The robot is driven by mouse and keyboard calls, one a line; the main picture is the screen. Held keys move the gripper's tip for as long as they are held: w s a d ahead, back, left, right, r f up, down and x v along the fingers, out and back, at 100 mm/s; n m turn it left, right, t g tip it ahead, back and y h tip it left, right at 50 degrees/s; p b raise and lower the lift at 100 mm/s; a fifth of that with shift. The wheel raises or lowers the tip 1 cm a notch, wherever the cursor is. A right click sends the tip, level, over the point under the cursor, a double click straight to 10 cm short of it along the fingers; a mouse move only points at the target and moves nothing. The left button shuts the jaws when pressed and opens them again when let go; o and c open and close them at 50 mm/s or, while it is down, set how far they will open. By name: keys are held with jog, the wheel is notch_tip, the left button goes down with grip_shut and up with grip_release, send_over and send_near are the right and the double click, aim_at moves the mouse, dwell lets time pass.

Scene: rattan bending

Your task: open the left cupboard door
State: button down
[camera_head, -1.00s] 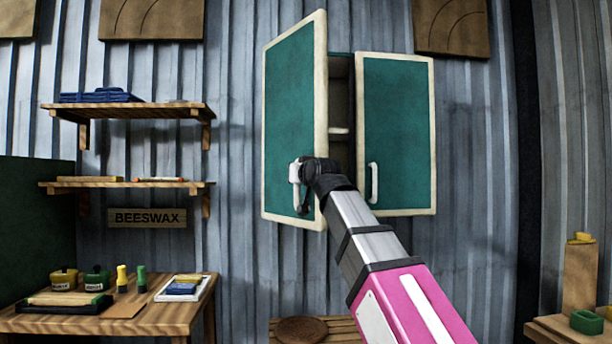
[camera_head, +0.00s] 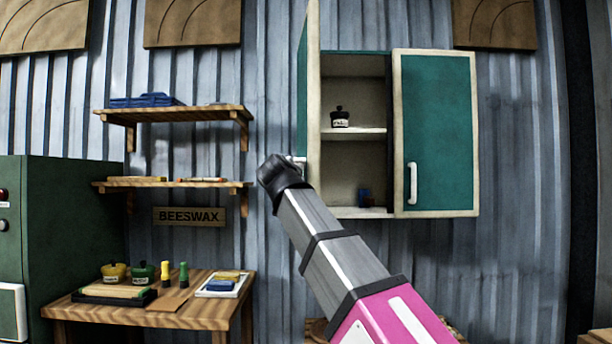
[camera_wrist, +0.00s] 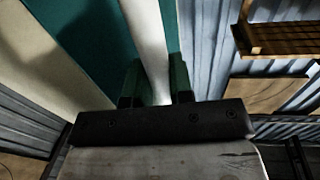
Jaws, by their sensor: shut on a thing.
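The cupboard (camera_head: 352,85) hangs on the corrugated wall, and its left half is uncovered. The left door (camera_head: 313,85), teal with a cream frame, stands swung far out and shows nearly edge-on. My gripper (camera_head: 283,170) is at the door's outer side, at handle height. In the wrist view my gripper (camera_wrist: 156,84) is shut on the white left door handle (camera_wrist: 148,40), a finger on each side of it. The teal door panel (camera_wrist: 97,40) is beside the handle there. In the head view most of the handle is hidden behind my gripper.
The right door (camera_head: 437,130) is closed, with a white handle (camera_head: 413,184). A small dark jar (camera_head: 340,118) stands on the cupboard's inner shelf. Wall shelves (camera_head: 175,113) hang to the left, above a wooden table (camera_head: 160,315) with jars.

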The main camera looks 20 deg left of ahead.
jog(key=a+m+h, duration=0.3)
jog(key=a+h, duration=0.1)
jog(key=a, duration=0.3)
jog(key=shift+s+a, duration=0.15)
jog(key=shift+a, duration=0.05)
jog(key=c, duration=1)
grip_release()
jog(key=s, duration=0.7)
jog(key=s+a, duration=0.1)
jog(key=s, duration=0.2)
jog(key=shift+s+a, duration=0.1)
jog(key=shift+s, duration=0.25)
